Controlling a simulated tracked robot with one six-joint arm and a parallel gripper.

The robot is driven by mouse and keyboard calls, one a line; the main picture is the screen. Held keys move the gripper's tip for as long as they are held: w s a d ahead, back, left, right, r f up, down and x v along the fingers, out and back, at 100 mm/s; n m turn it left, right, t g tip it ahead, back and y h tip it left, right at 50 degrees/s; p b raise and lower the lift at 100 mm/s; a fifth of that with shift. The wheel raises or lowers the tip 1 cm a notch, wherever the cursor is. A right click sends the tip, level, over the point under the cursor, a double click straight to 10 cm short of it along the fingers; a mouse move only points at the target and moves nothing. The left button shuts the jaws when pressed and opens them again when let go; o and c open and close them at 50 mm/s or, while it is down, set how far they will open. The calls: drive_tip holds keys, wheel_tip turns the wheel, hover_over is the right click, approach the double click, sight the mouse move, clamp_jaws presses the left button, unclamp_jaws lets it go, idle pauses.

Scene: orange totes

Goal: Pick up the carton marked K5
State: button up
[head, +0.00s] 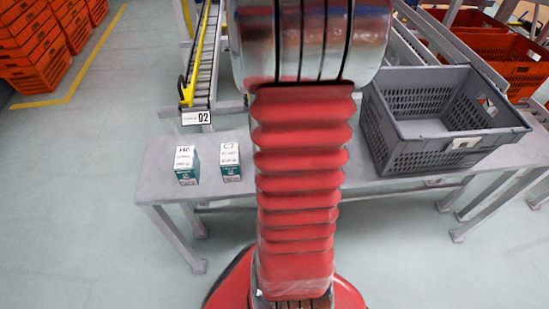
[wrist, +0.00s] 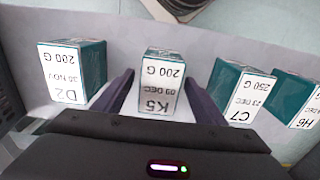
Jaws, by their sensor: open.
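The carton marked K5 (wrist: 158,88) is white-faced with a teal side and stands upright on the table in the wrist view. My gripper (wrist: 159,82) is open, with one dark finger on each side of K5. A small gap seems to show at each side; contact cannot be told for sure. In the head view K5 and my gripper are hidden behind my red arm.
Cartons D2 (wrist: 70,72), C7 (wrist: 240,92) and H6 (wrist: 300,98) stand beside K5 in the wrist view. In the head view, a grey crate (head: 393,153) stands on the grey table (head: 160,185), right of my arm. Orange totes (head: 40,60) stand at the far left.

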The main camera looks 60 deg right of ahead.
idle(0.4)
drive_tip(key=c, duration=1.3)
drive_tip(key=shift+r, duration=0.1)
wheel_tip(320, 180, up, 10)
drive_tip(key=shift+f, duration=0.1)
idle(0.4)
